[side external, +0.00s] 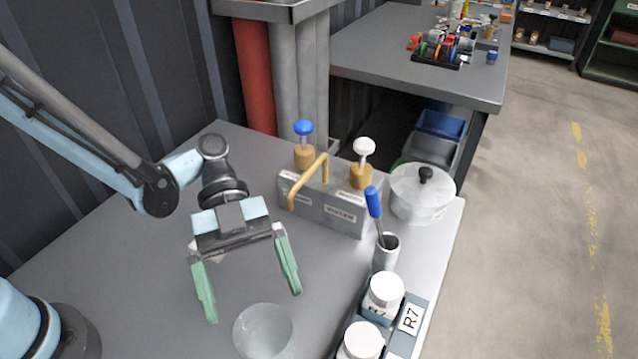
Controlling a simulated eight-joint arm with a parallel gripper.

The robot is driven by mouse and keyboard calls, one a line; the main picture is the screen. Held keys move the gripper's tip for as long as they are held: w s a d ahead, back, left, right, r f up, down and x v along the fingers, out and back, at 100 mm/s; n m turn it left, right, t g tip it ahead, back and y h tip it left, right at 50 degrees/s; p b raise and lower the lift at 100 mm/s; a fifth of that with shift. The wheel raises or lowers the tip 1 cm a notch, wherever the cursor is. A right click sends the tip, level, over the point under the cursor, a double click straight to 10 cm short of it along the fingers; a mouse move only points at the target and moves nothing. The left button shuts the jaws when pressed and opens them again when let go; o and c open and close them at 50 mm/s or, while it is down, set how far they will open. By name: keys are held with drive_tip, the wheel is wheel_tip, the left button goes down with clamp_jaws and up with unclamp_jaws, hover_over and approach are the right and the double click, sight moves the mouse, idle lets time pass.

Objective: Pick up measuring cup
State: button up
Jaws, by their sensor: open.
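A clear, round, open-topped vessel (262,333), which looks like the measuring cup, stands on the grey table near the bottom of the view. Its lower part is cut off by the frame edge, and no markings or handle can be made out. My gripper (254,304) is open, with its two green fingers spread wide and pointing down. The fingertips appear just behind and above the vessel's rim in the picture, one to each side. Nothing is between the fingers. I cannot tell the exact height of the fingertips over the table.
A grey metal block (325,208) with a wooden handle stands behind. A grey cylinder (385,254) holds a blue-handled tool. White-lidded jars (384,290) sit in a rack labelled R7 at right. A lidded clear pot (422,195) stands near the table's right edge. The left tabletop is clear.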

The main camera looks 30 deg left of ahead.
drive_tip(key=x, duration=0.7)
drive_tip(key=shift+s+d, duration=0.2)
drive_tip(key=c, duration=1)
